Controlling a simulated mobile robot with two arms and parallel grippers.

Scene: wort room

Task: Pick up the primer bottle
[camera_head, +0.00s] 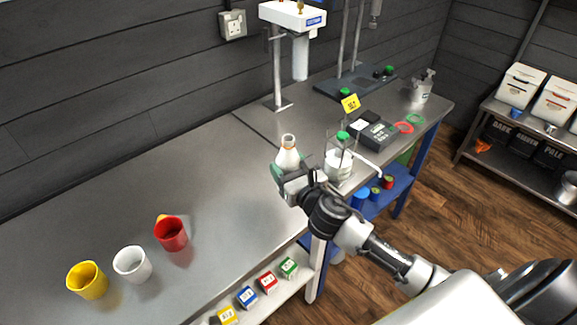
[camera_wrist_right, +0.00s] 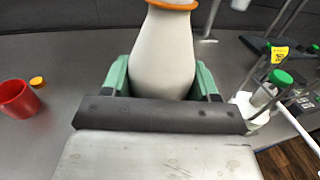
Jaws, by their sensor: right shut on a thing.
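The primer bottle (camera_head: 288,157) is white, with a narrow neck and an orange ring. It stands upright at the middle of the steel bench in the head view. In the right wrist view the bottle (camera_wrist_right: 163,50) fills the space between two green fingers. My right gripper (camera_head: 291,176) is shut on the bottle's body, and it also shows in the right wrist view (camera_wrist_right: 162,80). The gripper hides the bottle's base, so I cannot tell whether it touches the bench. My left gripper is not in view.
A white container with a green-topped bottle (camera_head: 343,136) stands just right of the gripper. Yellow (camera_head: 88,281), white (camera_head: 132,265) and red (camera_head: 171,235) cups stand at left. A stand (camera_head: 277,70) rises behind. The bench (camera_head: 200,190) between is clear.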

